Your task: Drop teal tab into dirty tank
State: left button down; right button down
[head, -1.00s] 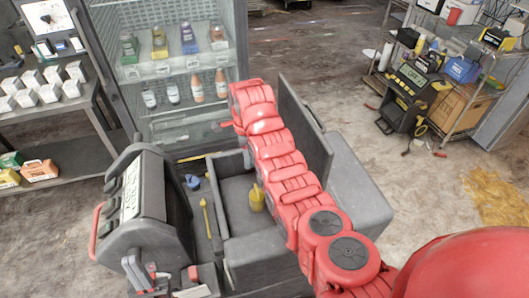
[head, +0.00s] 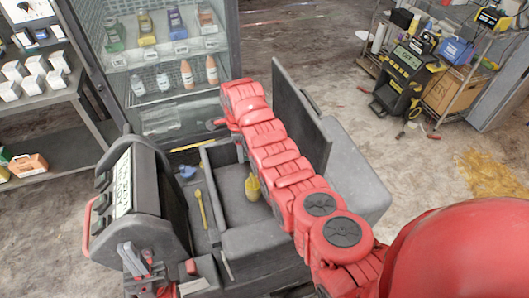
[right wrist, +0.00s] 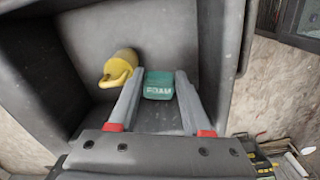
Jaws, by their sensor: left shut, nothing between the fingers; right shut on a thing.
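The teal tab (right wrist: 158,91), marked FOAM, is between the fingers of my right gripper (right wrist: 159,76) in the right wrist view. The gripper is shut on it, over a grey open tank (right wrist: 235,50). In the head view my red right arm crosses the tank (head: 231,180) and hides the gripper and tab. A yellow bottle-like thing (head: 252,187) stands inside the tank; it also shows left of the tab in the right wrist view (right wrist: 122,66). My left gripper (head: 127,251) appears at the lower left, shut and empty. I cannot tell how dirty the tank is.
A dark grey machine with a red handle (head: 128,190) stands left of the tank. A yellow stick (head: 201,208) and a small blue thing (head: 187,172) lie between them. An upright lid (head: 301,115) borders the tank's right. A bottle cabinet (head: 160,55) stands behind.

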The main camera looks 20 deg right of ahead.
jog(key=shift+c, duration=1.3)
grip_release()
jog(key=shift+w+r, duration=0.1)
jog(key=shift+r+b, duration=0.3)
notch_tip(320, 180, up, 5)
jog(key=shift+w+f+b, duration=0.1)
jog(key=shift+b, duration=0.75)
notch_tip(320, 180, up, 12)
jog(key=p, duration=0.9)
jog(key=shift+s+f, duration=0.15)
jog(key=shift+s, duration=0.05)
